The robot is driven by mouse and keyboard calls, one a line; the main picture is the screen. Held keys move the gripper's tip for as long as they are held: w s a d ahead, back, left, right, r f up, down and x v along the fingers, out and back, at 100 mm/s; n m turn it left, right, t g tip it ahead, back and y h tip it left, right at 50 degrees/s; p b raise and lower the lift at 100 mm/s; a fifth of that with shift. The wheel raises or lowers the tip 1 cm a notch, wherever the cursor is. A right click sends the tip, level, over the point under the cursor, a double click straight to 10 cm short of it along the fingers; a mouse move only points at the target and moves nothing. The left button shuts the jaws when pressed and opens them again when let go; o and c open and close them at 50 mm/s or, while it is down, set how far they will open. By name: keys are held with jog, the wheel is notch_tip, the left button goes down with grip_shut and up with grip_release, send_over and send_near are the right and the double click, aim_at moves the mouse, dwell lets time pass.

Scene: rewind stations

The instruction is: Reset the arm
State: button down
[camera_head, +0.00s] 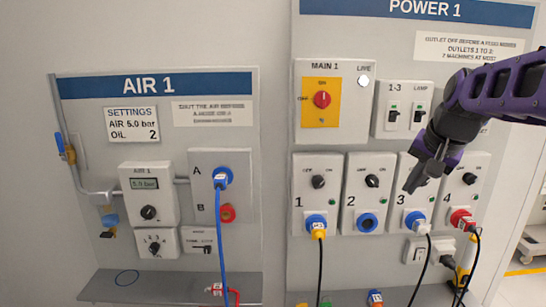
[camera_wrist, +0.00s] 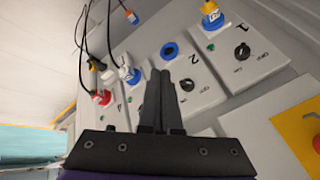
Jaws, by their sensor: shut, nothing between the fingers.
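My purple arm reaches in from the right in the head view. My gripper (camera_head: 412,188) is shut and empty, in front of outlet 3 on the POWER 1 panel (camera_head: 300,265). In the wrist view the shut dark fingers of my gripper (camera_wrist: 161,78) point toward the outlet row, over the boxes of outlets 2 and 3. I cannot tell whether the fingertips touch the panel. Outlet 3's knob is partly hidden behind the gripper in the head view.
Outlets 1, 3 and 4 have plugs with black cables; outlet 2's blue socket (camera_head: 366,222) is empty. The MAIN 1 switch (camera_head: 321,99) is left of the arm. The AIR 1 panel (camera_head: 90,250) has a blue hose (camera_head: 223,250). Bare wall lies between the panels.

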jog(key=s+a+f+n+p, duration=0.1)
jog(key=s+a+n, duration=0.1)
jog(key=s+a, duration=0.2)
jog(key=s+a+f+n+p, duration=0.1)
jog(key=s+a+f+n, duration=0.1)
jog(key=s, duration=0.8)
jog(key=s+a+f+n+p, duration=0.1)
jog(key=s+a+n, duration=0.2)
jog(key=s+a, duration=0.3)
jog(key=shift+s+a+f+n+h, duration=0.3)
jog(key=shift+s+f, duration=0.05)
jog(key=shift+s, duration=0.65)
